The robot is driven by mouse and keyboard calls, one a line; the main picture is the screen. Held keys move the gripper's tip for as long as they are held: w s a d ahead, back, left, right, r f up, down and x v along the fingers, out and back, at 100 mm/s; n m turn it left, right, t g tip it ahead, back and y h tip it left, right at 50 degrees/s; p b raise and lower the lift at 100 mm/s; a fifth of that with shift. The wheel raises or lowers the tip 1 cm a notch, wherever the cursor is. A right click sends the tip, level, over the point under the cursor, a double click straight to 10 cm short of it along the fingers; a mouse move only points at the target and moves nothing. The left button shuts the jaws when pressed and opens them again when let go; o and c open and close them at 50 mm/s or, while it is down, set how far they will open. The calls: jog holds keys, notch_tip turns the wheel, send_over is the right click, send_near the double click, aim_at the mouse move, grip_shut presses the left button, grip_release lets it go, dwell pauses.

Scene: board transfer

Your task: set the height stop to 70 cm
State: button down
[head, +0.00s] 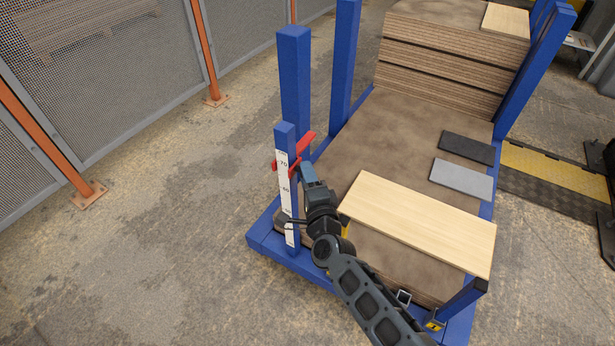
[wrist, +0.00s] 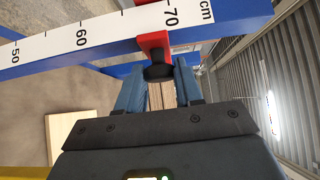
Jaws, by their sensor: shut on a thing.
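The red height stop (head: 304,146) sits on the blue post (head: 284,132) with the white cm scale (head: 288,212). In the wrist view the red stop (wrist: 153,42) lies beside the 70 label, mostly on its lower-number side. I cannot tell its exact reading. My gripper (head: 308,172) is at the stop, to the right of the post. In the wrist view the blue fingers of my gripper (wrist: 160,84) are closed in on the stop's dark knob (wrist: 159,72). The fingers partly hide the knob.
A pale board (head: 420,218) lies right of my arm on the blue-framed stack. Dark and grey slabs (head: 461,178) lie behind it. A tall brown board stack (head: 440,70) stands at the back. Blue uprights (head: 294,80) rise near the post. Open floor lies left.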

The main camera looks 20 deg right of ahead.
jog(key=shift+r, duration=0.55)
jog(key=c, duration=0.8)
grip_release()
jog(key=shift+o, duration=0.2)
jog(key=s+a+p, duration=0.1)
jog(key=s, duration=0.6)
jog(key=shift+s+a, duration=0.15)
jog(key=shift+s, duration=0.2)
